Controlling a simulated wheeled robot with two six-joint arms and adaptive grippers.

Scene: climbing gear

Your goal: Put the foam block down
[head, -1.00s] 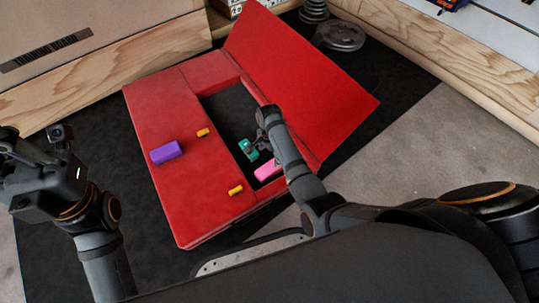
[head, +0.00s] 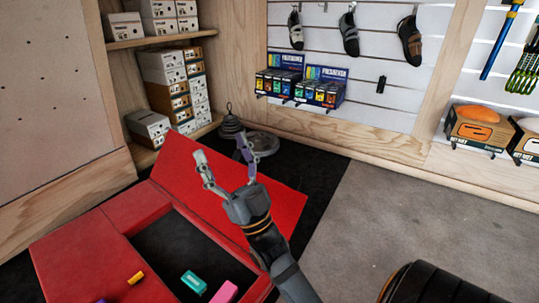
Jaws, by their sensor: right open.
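My right gripper (head: 221,153) is raised in front of the red flap, its two fingers spread apart with nothing between them. Below it, a teal block (head: 193,281) and a pink block (head: 225,293) lie in the dark recess of the red case (head: 85,245). They are close together, and the pink one is cut by the bottom edge of the picture. The gripper is well clear of both. Which of them is the foam block, I cannot tell. My left gripper is out of view.
The case's red flap (head: 282,197) stands open behind my gripper. A yellow piece (head: 136,277) lies on the case's left part; a purple block (head: 102,301) barely shows. Weights (head: 262,143) sit behind the flap. Shelved boxes and a slatted wall stand beyond.

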